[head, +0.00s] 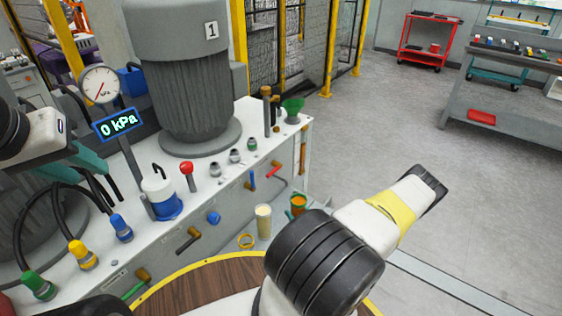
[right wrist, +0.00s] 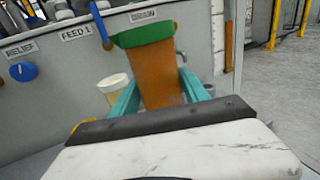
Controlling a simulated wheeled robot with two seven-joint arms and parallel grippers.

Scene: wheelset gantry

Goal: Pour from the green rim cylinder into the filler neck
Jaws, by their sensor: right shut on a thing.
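The green rim cylinder (head: 298,204), with amber contents, shows beyond my right arm in the head view. In the right wrist view the cylinder (right wrist: 156,76) stands between the teal fingers of my right gripper (right wrist: 158,98), which is shut on it. It looks close to upright there, just in front of the bench's labelled front panel. A green funnel (head: 292,106), which looks like the filler neck, stands on the far right corner of the bench top. My left gripper (head: 90,162) is over the bench's left part; its fingertips are unclear.
A white rim cylinder (head: 263,220) and a yellow rim cylinder (head: 246,241) stand left of the green one. Coloured valve handles stick out of the front panel.

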